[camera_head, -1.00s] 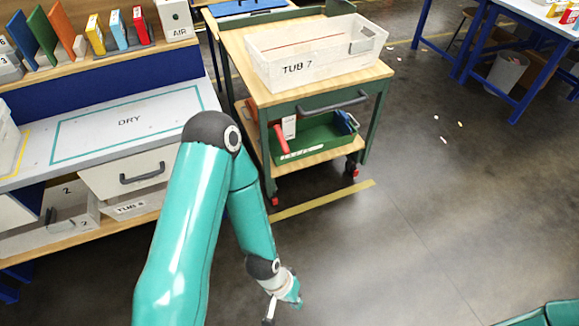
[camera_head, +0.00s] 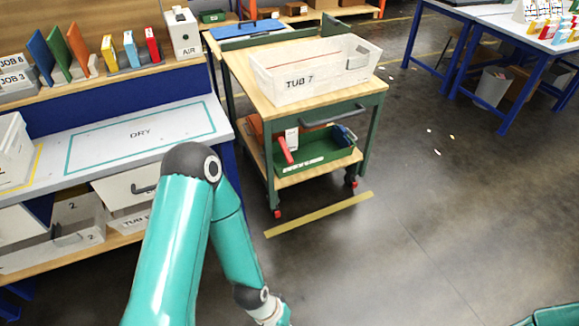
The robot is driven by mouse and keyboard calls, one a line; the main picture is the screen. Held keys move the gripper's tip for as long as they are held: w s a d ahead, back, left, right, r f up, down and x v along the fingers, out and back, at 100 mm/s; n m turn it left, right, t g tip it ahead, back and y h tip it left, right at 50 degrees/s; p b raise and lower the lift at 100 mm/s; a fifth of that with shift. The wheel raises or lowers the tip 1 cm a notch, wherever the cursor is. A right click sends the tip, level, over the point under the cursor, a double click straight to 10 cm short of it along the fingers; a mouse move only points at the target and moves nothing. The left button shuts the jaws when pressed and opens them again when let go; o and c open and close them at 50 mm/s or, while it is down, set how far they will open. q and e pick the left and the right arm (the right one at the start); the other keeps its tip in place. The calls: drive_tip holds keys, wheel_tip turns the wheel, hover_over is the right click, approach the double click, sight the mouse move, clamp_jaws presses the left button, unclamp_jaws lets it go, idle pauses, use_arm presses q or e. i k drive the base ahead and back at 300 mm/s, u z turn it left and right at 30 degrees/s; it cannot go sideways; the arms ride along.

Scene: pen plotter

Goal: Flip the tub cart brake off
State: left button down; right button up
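The tub cart has a wooden top (camera_head: 248,88), a green frame and a dark handle (camera_head: 333,116) on its near side. A white tub (camera_head: 310,85) marked TUB 7 stands on top. Small red parts show at the front left caster (camera_head: 277,213) and the front right caster (camera_head: 354,184); whether they are brake levers, and their position, is too small to tell. My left arm reaches down in front of the cart; its wrist meets the bottom edge and the gripper's fingers are out of frame. Only a sliver of my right arm shows at bottom right, without its gripper.
A yellow floor strip (camera_head: 320,214) lies before the cart. The cart's lower shelf holds a green tray (camera_head: 318,158) with tools. A grey workbench (camera_head: 190,140) marked DRY stands left of the cart. Floor to the right is open, with small scraps. Blue-legged tables stand at upper right.

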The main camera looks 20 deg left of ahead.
sight(288, 158)
drive_tip(key=u, duration=0.05)
drive_tip(key=i, duration=0.95)
drive_tip(key=z, duration=0.05)
